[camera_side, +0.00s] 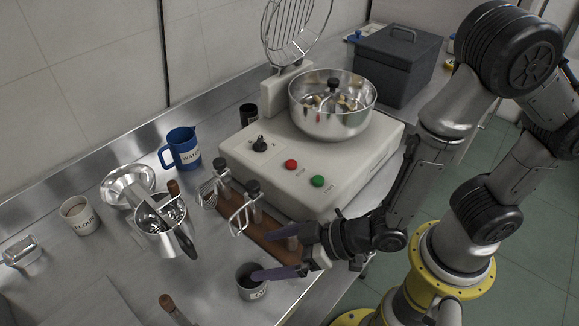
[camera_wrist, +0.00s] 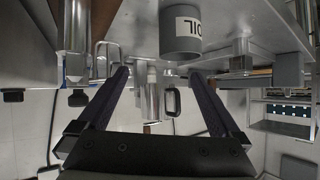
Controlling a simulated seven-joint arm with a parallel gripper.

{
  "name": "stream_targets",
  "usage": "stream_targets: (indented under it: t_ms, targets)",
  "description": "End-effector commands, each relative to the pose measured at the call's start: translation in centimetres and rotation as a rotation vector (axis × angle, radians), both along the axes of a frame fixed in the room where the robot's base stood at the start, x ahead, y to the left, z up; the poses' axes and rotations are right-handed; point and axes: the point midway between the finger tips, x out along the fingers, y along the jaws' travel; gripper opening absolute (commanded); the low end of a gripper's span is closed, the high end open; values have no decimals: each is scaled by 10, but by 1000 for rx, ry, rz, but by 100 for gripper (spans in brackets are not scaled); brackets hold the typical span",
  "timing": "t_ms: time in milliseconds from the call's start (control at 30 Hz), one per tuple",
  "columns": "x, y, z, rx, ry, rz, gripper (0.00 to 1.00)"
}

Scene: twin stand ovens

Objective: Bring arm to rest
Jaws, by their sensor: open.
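My gripper (camera_side: 272,252) is at the front edge of the steel counter, pointing left, with its two dark fingers spread. I cannot tell whether the finger touches the cup.
A white mixer base (camera_side: 350,165) with a steel bowl (camera_side: 335,122) stands behind my gripper. A wooden rack (camera_side: 272,238) with hanging tools is close to the upper finger. A blue jug (camera_side: 183,150), steel pitcher (camera_side: 165,238) and flour cup (camera_side: 79,218) stand left.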

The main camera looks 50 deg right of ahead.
Motion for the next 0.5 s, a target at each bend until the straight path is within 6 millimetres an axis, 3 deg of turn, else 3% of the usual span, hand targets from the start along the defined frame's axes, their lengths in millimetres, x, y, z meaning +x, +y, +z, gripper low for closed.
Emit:
stream_targets:
  t_ms: [100,233,367,500]
  targets:
    - [21,-16,32,3,64,-61,100]
    - [31,-45,66,-13,139,-117,100]
    - [30,-81,101,-41,208,-172,100]
    - [13,-127,135,-81,274,-238,100]
